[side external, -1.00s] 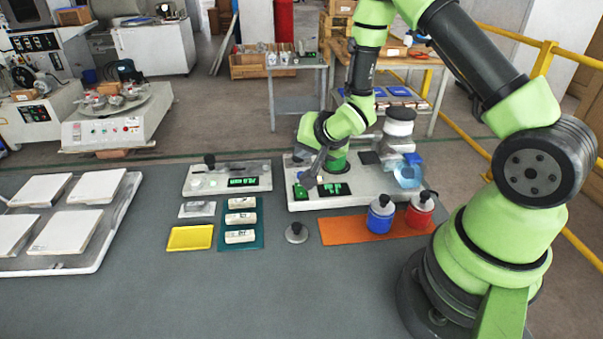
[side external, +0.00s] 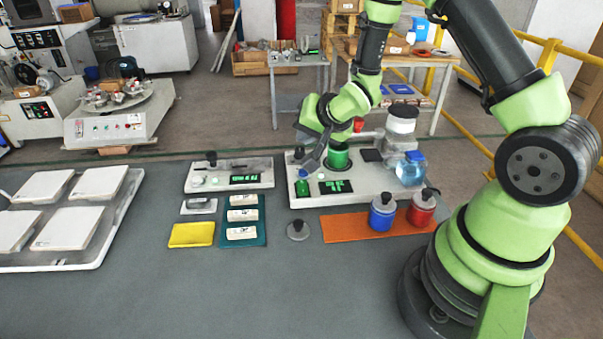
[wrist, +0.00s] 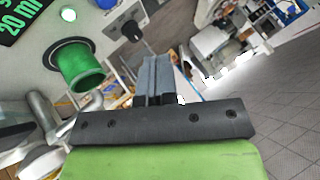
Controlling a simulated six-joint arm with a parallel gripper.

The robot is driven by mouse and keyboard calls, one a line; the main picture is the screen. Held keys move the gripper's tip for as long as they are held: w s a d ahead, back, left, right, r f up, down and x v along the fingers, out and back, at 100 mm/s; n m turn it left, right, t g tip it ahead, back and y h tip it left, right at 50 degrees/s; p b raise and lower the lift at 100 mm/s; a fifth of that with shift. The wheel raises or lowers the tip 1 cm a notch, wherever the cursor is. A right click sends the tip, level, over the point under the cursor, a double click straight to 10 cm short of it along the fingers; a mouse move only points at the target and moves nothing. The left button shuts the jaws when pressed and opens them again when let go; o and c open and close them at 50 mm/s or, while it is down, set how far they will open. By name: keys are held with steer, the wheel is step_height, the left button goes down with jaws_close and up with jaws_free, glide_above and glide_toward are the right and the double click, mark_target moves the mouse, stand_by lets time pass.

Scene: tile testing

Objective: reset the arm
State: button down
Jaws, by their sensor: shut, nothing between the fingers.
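My gripper (side external: 311,164) is shut and empty. In the side external view it hangs, tilted, over the left part of a white bench device (side external: 352,197), just left of a green cylinder (side external: 337,158). A small green object (side external: 302,186) stands just below the fingers; I cannot tell from this view how large the gap is. In the wrist view the closed fingers (wrist: 157,78) point away with nothing between them. The green cylinder (wrist: 78,66) shows to their left, beside a display (wrist: 18,20) reading "20 ml".
An orange mat (side external: 348,229) holds a blue bottle (side external: 383,213) and a red bottle (side external: 422,208). A clear blue-capped container (side external: 410,170) stands on the device. A teal tray (side external: 243,240), yellow pad (side external: 192,235) and tile tray (side external: 98,250) lie left. The front bench is clear.

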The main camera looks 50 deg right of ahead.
steer(key=s+a+r+n, duration=0.1)
steer(key=s+a+r, duration=0.15)
steer(key=r, duration=0.45)
steer(key=s+a+r+n, duration=0.2)
steer(key=s+r, duration=0.2)
steer(key=r, duration=0.4)
steer(key=s+a+r+n+g+y, duration=0.1)
steer(key=s+a+r+n, duration=0.1)
steer(key=s, duration=0.5)
steer(key=s+a+r+n+y, duration=0.1)
steer(key=s+a+r+y, duration=0.1)
steer(key=s, duration=0.6)
steer(key=a+r, duration=0.1)
steer(key=a, duration=0.1)
steer(key=shift+a+n+g, duration=0.35)
steer(key=shift+n+g, duration=0.05)
